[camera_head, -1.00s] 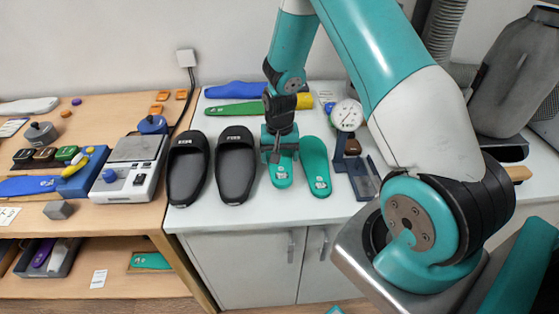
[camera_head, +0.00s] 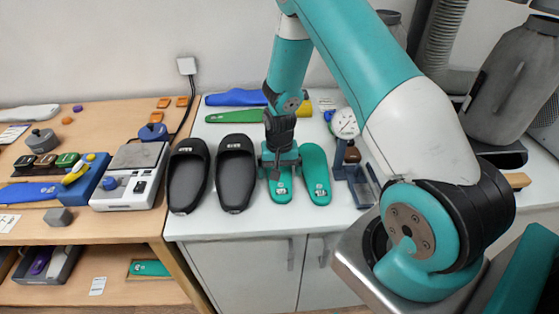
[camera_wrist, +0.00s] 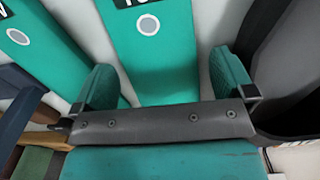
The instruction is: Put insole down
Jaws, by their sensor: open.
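A green insole (camera_head: 280,190) lies on the white counter beside a second green insole (camera_head: 317,175). My gripper (camera_head: 281,164) is low over the far part of the first insole and hides that part. In the wrist view, my gripper (camera_wrist: 165,80) is open, with one finger on each side of the first insole (camera_wrist: 152,65). Its fingers stand clear of the insole's edges. The second insole (camera_wrist: 48,45) lies to the left there. Whether the fingertips touch the counter, I cannot tell.
Two black slippers (camera_head: 187,180) (camera_head: 236,178) stand left of the insoles; one is close to a finger. A dial gauge (camera_head: 344,123) on a stand is at the right. Blue and green insoles (camera_head: 235,97) lie behind. The white counter (camera_head: 300,222) has a clear front strip.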

